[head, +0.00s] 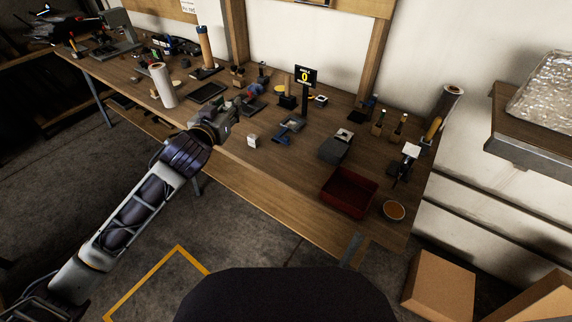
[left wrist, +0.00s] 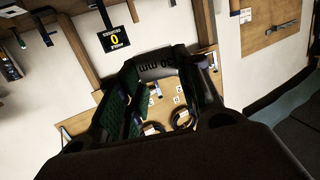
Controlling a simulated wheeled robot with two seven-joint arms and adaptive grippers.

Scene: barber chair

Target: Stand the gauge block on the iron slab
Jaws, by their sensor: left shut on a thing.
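My left gripper (head: 222,120) is over the front edge of the workbench, left of the middle. In the left wrist view its two green-padded fingers are shut on a grey block (left wrist: 158,67) marked in mm, which looks like the gauge block. In the head view the block is too small to make out in the fingers. A dark flat plate (head: 207,92) lies on the bench behind the gripper, and a thick dark grey block (head: 335,149) lies to the right. I cannot tell for sure which is the iron slab. My right gripper is not in view.
A small white cube (head: 252,140) sits on the bench right of the gripper. A black sign (head: 305,77) showing 0 stands behind. A red bin (head: 348,191) and a round orange-topped dish (head: 394,210) are at the right. A pale cylinder (head: 163,86) stands at the left.

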